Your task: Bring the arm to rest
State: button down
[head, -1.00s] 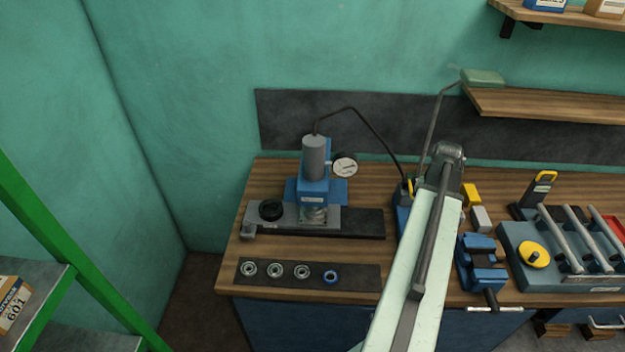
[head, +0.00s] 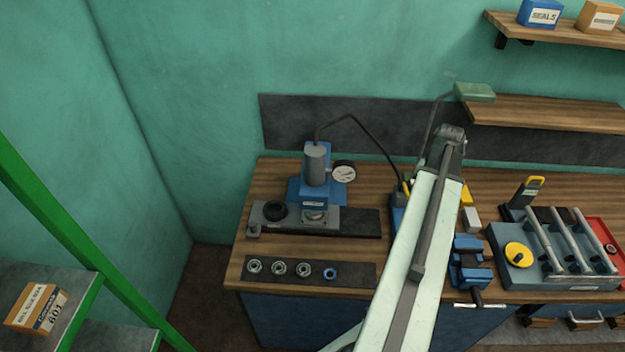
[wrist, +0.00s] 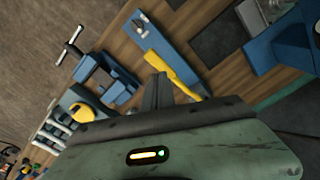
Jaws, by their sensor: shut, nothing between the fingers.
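My arm (head: 420,250) shows in the head view as a pale green link with a dark rod. It rises from the bottom edge to a grey joint over the back of the bench. My gripper is hidden behind the arm there. In the wrist view my gripper (wrist: 160,90) is shut, with its two dark fingers together and nothing between them. It appears over the bench near a blue hand pump with a yellow handle (wrist: 173,72). Whether it touches the pump, I cannot tell.
The wooden bench (head: 250,225) holds a blue press (head: 315,190), bearings on a dark mat (head: 350,271), a blue vise (head: 468,262) and a grey fixture (head: 513,262). Shelves (head: 550,112) hang behind at right. A green rack (head: 75,245) stands at left.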

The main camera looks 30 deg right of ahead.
jog(key=w+a+f+n+b, duration=0.3)
jog(key=w+a+f+b, duration=0.3)
jog(key=w+a, duration=0.4)
jog(key=w+a+f+n+b, duration=0.3)
jog(key=w+a+f+b, duration=0.35)
jog(key=a, duration=0.55)
jog(key=w+a+f+n+b, duration=0.1)
jog(key=a+f+n+b, duration=0.1)
jog(key=a, duration=0.7)
jog(key=w+a+f+n+b, duration=0.2)
jog(key=a+f+b, duration=0.2)
jog(key=a, duration=0.6)
jog(key=w+a+f+n+b, duration=0.1)
jog(key=a+f+n+b, duration=0.2)
jog(key=a, duration=0.6)
jog(key=shift+w+a, duration=0.25)
jog(key=shift+w, duration=0.15)
jog(key=shift+a, duration=0.2)
jog(key=shift+r, duration=0.15)
jog(key=shift+d, duration=0.1)
